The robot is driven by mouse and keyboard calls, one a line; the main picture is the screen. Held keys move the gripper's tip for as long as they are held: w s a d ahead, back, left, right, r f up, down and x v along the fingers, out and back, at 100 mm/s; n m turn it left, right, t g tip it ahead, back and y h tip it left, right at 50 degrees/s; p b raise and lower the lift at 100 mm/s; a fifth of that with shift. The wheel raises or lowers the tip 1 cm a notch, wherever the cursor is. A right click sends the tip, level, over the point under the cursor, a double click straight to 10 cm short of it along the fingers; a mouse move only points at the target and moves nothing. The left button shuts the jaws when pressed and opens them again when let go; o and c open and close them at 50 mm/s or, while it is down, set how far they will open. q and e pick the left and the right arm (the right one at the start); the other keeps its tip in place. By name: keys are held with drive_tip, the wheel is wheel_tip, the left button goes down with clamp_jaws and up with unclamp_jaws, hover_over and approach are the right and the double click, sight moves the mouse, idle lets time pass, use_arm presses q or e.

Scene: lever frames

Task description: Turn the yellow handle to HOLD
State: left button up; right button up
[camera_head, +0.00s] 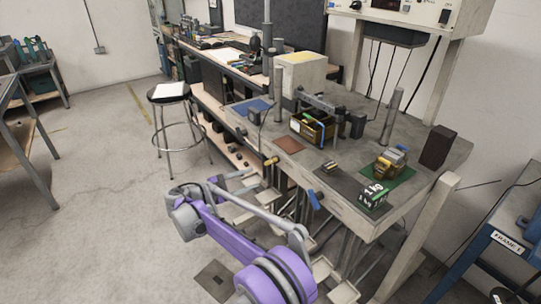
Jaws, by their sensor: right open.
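The yellow handle (270,161) is small and sticks out from the front edge of the grey workbench (345,207), left of a blue handle (314,200). No HOLD marking can be read at this size. My purple and grey right arm reaches up from the bottom of the view, in front of the bench. My right gripper (190,199) seems to be at the grey far end of it, lower left of the yellow handle and apart from it. It is open; its fingertips are hard to make out. My left gripper is not in view.
Pale bars and plates crowd the space under the bench front. A black stool (168,92) stands left; floor beyond my arm is clear.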

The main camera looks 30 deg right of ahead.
sight(269, 163)
drive_tip(key=shift+h, duration=0.8)
drive_tip(key=w+d, duration=0.1)
drive_tip(key=d, duration=0.5)
drive_tip(key=w+d+r, duration=0.1)
drive_tip(key=d, duration=0.2)
drive_tip(key=shift+w+d, duration=0.3)
drive_tip(key=shift+w, duration=0.05)
drive_tip(key=shift+c, duration=0.3)
clamp_jaws()
